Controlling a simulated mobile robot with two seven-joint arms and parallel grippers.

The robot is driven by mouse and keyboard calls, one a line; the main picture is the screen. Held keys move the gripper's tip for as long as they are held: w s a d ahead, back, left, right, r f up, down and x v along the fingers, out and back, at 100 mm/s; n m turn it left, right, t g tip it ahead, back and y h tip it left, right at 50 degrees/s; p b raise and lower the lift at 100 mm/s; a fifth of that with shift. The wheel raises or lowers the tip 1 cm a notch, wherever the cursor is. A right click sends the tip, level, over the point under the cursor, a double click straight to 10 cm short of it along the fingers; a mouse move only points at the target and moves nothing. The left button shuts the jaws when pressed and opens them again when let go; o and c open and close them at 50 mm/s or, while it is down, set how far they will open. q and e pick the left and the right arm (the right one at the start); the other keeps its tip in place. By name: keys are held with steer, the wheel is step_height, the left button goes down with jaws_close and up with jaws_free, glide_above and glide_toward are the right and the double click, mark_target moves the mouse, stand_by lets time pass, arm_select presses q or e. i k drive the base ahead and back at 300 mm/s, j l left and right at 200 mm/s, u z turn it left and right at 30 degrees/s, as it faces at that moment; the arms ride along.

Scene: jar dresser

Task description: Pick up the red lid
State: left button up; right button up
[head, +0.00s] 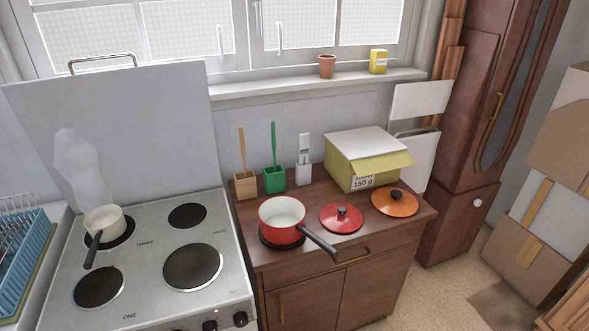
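The red lid (341,221) lies flat on the top of the brown wooden dresser (304,250), with a dark knob standing up from its middle. It sits between a red pot (283,224) on the left and an orange lid (395,202) on the right. The pot is white inside, and its black handle points to the lower right, in front of the red lid. The red lid looks uncovered. Neither of my grippers shows in the head view.
A yellow box (368,160) stands behind the lids. Wooden (244,185), green (274,180) and white (304,174) holders line the wall side. The stove (148,270) with a small white pan (104,223) is left. A tall brown cabinet (470,130) stands right.

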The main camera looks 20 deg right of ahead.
mark_target(337, 217)
steer(key=i+l+u, duration=0.1)
steer(key=l+u, duration=0.25)
steer(key=l, duration=0.4)
steer(key=l+u, duration=0.35)
steer(key=l, duration=0.45)
